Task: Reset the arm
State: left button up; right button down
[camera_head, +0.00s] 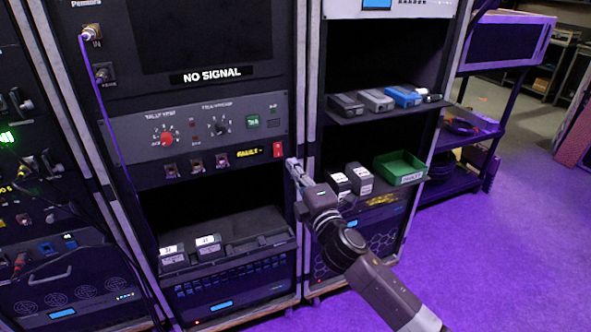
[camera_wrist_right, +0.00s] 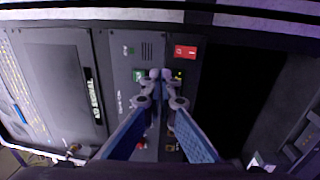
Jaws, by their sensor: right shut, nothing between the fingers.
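My right arm (camera_head: 370,283) comes in from the lower right of the head view. Its gripper (camera_head: 292,165) is in front of the rack post, just right of the panel's red switch (camera_head: 277,149). In the right wrist view the fingertips (camera_wrist_right: 160,75) meet, with nothing between them. They are over the control panel, between the green button (camera_wrist_right: 139,75) and the red switch (camera_wrist_right: 185,52). I cannot tell whether they touch the panel. My left gripper is in neither view.
The grey control panel (camera_head: 200,127) has knobs and switches below a "NO SIGNAL" screen (camera_head: 200,40). The right rack holds small boxes (camera_head: 375,99) and a green bin (camera_head: 399,167) on shelves. Dark cases (camera_head: 225,244) sit below the panel. Purple floor (camera_head: 500,235) at right is clear.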

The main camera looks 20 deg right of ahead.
jog(key=shift+s+r, duration=0.1)
jog(key=shift+s, duration=0.4)
notch_tip(320, 180, down, 24)
jog(key=s+d+m+g, duration=0.3)
jog(key=m+g, duration=0.1)
jog(key=g, duration=0.1)
jog(key=s+f+m+g, duration=0.1)
jog(key=s+f, duration=0.3)
jog(key=f, duration=0.3)
jog(key=s+d+f+m+g+h, duration=0.15)
jog(key=s+f, duration=0.25)
jog(key=f, duration=0.4)
jog(key=s+a+f+m+g, duration=0.1)
jog(key=s+f+m+g, duration=0.1)
jog(key=s+f, duration=0.35)
jog(key=s+a+f+m+g, duration=0.1)
jog(key=s+f+m+g, duration=0.1)
jog(key=s+f, duration=0.6)
jog(key=s+a+f+m+g, duration=0.1)
jog(key=s+f+m+g, duration=0.2)
jog(key=s+f, duration=0.6)
jog(key=s+a+f+m+g, duration=0.1)
jog(key=s+f+g, duration=0.3)
jog(key=s, duration=2.2)
notch_tip(320, 180, down, 4)
jog(key=shift+s+a+f+m+y, duration=0.2)
jog(key=shift+s+m+y, duration=0.25)
jog(key=shift+m, duration=0.3)
jog(key=shift+w, duration=0.1)
